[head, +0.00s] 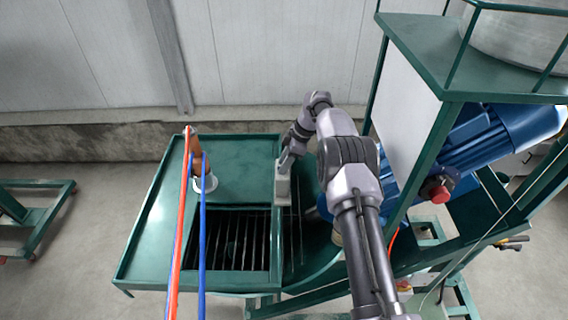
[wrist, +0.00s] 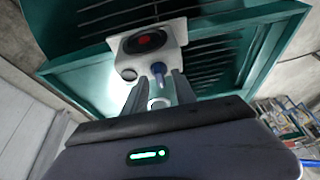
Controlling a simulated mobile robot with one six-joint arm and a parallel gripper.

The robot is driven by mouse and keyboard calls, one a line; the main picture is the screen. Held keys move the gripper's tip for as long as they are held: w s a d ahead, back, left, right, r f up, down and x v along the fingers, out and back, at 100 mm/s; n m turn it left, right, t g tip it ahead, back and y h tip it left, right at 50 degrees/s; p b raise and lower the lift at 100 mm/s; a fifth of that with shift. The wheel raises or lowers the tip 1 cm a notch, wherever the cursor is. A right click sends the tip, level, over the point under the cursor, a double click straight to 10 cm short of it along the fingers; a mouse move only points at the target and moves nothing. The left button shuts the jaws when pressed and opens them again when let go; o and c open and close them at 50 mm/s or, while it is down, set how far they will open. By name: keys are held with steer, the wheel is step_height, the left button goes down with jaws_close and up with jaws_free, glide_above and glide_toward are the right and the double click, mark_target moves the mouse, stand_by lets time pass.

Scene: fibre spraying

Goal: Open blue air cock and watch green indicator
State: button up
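A pale grey box (wrist: 172,37) fills the upper middle of the wrist view. Contact cannot be told. In the head view my gripper (head: 285,160) is at the top of the box (head: 282,188), and the cock is hidden. A green light (wrist: 148,155) glows on my gripper's body; no green indicator shows on the box.
The box stands on a green table (head: 150,235) beside a dark slatted opening (head: 240,242). An orange and white device (head: 203,182) with red and blue hoses is at left. A green frame (head: 440,140) with a blue motor (head: 505,130) stands close at right.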

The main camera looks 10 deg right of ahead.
steer(key=shift+f, duration=0.1)
jaws_close()
